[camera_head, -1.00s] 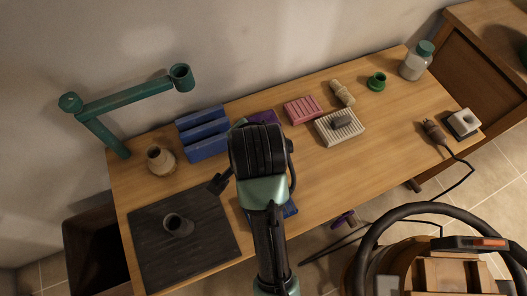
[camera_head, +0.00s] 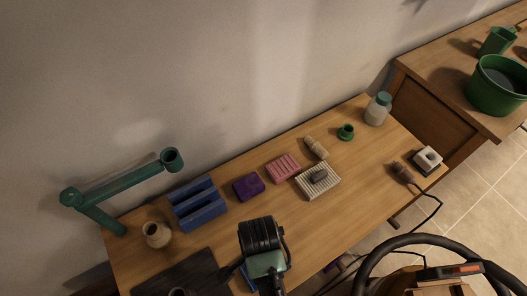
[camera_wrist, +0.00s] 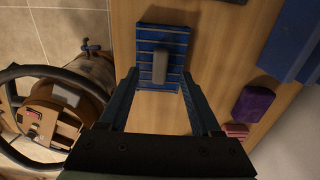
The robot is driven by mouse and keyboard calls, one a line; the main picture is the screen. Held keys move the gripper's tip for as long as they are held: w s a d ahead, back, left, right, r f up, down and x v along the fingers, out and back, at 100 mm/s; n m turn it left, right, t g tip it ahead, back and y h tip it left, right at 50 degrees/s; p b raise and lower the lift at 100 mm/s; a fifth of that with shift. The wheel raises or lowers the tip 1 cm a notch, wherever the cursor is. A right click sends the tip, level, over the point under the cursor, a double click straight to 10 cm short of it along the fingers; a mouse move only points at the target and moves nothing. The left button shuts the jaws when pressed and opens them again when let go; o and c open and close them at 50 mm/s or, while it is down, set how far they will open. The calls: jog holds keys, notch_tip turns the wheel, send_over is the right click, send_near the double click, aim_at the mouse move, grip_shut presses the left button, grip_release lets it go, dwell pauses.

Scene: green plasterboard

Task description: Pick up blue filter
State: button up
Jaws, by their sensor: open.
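The blue filter (camera_wrist: 176,37) is a flat slatted blue block with a grey grip on top. In the wrist view it lies on the wooden table, beyond the fingertips and roughly centred between them. In the head view my gripper's black wrist (camera_head: 261,240) is above the table's front edge and hides most of the filter; the fingers do not show clearly there.
A blue slotted rack (camera_head: 198,205), a purple block (camera_head: 249,186), a pink block (camera_head: 283,168) and a white ribbed block (camera_head: 318,182) stand behind. A dark mat (camera_head: 180,274) is at left. A vacuum cleaner (camera_wrist: 75,95) stands on the floor beside the table.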

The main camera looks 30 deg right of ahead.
jog(key=shift+d+f, duration=0.25)
jog(key=shift+f, duration=1.1)
jog(key=shift+d+f, duration=0.2)
jog(key=shift+f, duration=1.15)
jog(key=shift+c, duration=0.2)
grip_shut()
